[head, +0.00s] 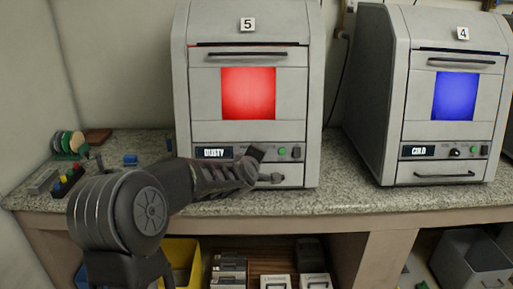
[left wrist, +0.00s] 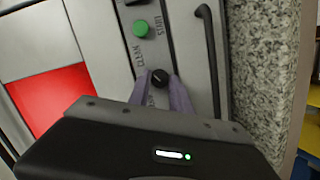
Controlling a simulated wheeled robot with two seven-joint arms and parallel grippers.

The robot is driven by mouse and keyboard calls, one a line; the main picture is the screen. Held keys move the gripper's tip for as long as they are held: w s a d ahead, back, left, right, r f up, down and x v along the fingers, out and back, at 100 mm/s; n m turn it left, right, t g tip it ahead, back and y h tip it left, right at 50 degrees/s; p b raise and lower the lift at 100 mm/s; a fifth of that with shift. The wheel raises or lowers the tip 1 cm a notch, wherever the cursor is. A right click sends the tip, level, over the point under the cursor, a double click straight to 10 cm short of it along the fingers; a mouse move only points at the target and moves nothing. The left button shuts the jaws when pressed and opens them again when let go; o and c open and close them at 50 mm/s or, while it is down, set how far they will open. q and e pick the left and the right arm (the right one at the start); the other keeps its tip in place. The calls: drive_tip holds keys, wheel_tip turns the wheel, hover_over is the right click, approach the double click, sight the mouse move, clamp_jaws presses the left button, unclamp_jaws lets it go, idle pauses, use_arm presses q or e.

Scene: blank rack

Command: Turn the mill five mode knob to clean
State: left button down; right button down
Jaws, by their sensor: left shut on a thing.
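Mill five (head: 248,125) is the grey machine marked 5, with a glowing red window and a display reading DUSTY (head: 213,153). Its mode knob (left wrist: 160,76) is small, round and black, between the two fingers of my left gripper (left wrist: 159,85) in the left wrist view. The gripper is shut on the knob. Small lettering, apparently including CLEAN, runs beside it; the pointer's setting cannot be made out. In the head view my left gripper (head: 257,154) reaches the control panel and hides the knob. My right gripper is not in view.
A green button (left wrist: 141,28) is beside the knob, and a bar handle (left wrist: 208,60) runs along the panel. Mill four (head: 450,100), with a blue window and a COLD display, stands to the right. Small coloured parts lie on the counter (head: 340,195) at left.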

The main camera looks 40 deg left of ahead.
use_arm(q)
drive_tip(key=shift+m+p, duration=0.45)
drive_tip(key=shift+m, duration=0.05)
drive_tip(key=c, duration=1.2)
unclamp_jaws()
drive_tip(key=v, duration=0.7)
drive_tip(key=shift+s+d+r+p, duration=0.1)
drive_tip(key=shift+s+d+p, duration=0.15)
drive_tip(key=shift+s+p, duration=0.1)
